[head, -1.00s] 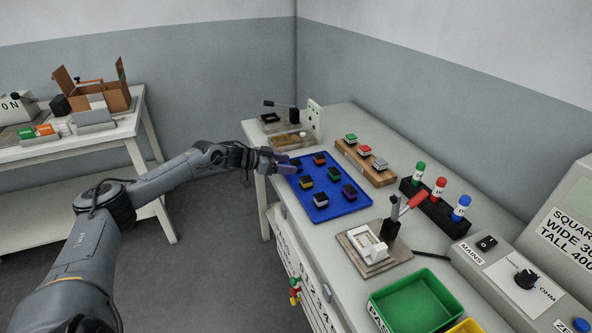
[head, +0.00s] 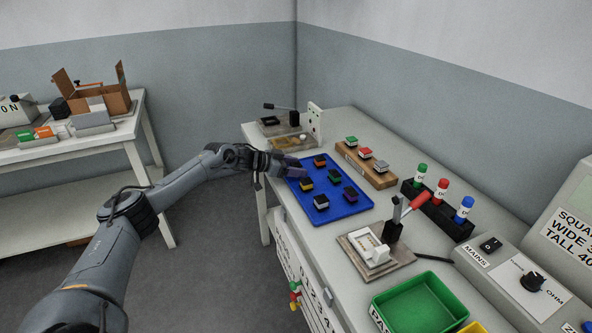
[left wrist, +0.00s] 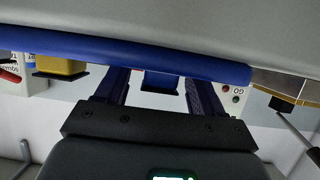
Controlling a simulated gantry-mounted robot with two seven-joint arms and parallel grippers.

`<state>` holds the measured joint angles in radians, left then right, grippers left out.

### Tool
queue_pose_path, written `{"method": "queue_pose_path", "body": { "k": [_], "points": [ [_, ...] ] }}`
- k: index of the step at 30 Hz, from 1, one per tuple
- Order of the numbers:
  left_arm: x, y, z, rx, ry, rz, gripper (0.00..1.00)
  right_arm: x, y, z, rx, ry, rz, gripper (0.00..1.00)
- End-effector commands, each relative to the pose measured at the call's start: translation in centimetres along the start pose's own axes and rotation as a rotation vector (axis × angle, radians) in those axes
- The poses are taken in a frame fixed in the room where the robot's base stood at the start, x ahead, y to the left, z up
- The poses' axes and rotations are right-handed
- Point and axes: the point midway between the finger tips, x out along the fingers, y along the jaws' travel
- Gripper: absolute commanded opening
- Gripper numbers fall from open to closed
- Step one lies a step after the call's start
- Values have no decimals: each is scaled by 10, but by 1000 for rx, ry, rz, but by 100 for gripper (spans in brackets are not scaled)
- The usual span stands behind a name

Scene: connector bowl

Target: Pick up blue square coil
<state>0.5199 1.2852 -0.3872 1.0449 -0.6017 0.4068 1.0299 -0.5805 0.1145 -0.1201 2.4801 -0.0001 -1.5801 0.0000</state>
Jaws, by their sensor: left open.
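In the left wrist view the picture is upside down, with the tray rim (left wrist: 200,68) crossing the top. There the blue square coil (left wrist: 160,80) shows between the two open finger pads, apart from both. In the head view the gripper covers this coil. My right gripper is not in view.
A yellow coil (left wrist: 60,66) shows beside the fingers in the wrist view. A lever fixture (head: 285,130) stands behind the tray, a wooden block with buttons (head: 366,165) to its right. A second lever jig (head: 378,252) and a green bin (head: 420,305) are nearer.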

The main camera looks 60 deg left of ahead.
Motion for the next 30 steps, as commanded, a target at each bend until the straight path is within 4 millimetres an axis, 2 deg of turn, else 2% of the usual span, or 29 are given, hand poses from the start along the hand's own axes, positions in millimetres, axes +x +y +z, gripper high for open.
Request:
{"method": "queue_pose_path", "body": {
  "k": [2,12,13,23,26,30],
  "points": [
    [0,0,0,0,0,0,67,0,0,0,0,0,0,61],
    [0,0,0,0,1,0,14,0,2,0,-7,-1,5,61],
    [0,0,0,0,1,0,12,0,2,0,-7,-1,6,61],
    [-3,0,-7,1,2,0,12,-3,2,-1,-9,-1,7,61],
    [-7,0,-18,1,3,0,12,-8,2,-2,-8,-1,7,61],
    [-17,0,-42,2,5,1,12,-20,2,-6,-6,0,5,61]
  ]
}}
